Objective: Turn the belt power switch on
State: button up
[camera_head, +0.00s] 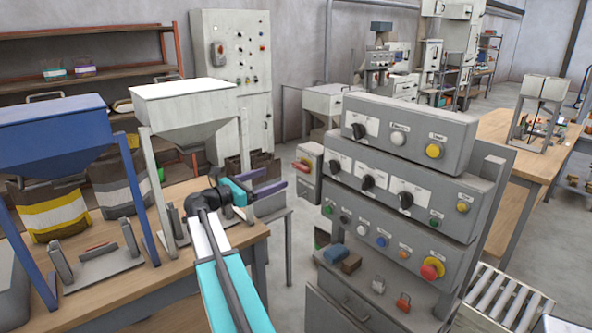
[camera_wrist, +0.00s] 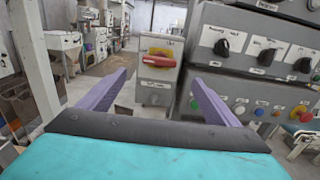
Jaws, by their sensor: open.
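My gripper (camera_head: 272,180) has purple fingers. They are open and empty, pointing at a small grey switch box. That box (camera_head: 307,182) stands left of the large control console and also shows in the wrist view (camera_wrist: 156,92). It carries a red rotary handle (camera_wrist: 158,60) on a yellow plate, lying about horizontal. In the wrist view, the handle shows between and slightly above my fingertips (camera_wrist: 161,78), with a gap before it. The handle also shows in the head view (camera_head: 302,164). Its labels are too small to read, so I cannot confirm it is the belt power switch.
The grey console (camera_head: 400,190), with black knobs, coloured buttons and a red emergency stop (camera_head: 432,268), stands close to the right. A wooden table (camera_head: 185,250) with blue (camera_head: 50,130) and white (camera_head: 185,105) hoppers is left. A roller conveyor (camera_head: 510,295) is at the lower right.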

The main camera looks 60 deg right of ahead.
aim_at(298, 169)
jog(key=p+x, duration=0.2)
jog(key=x, duration=1)
jog(key=shift+p, duration=0.4)
jog(key=c, duration=1.1)
jog(key=shift+o, duration=0.2)
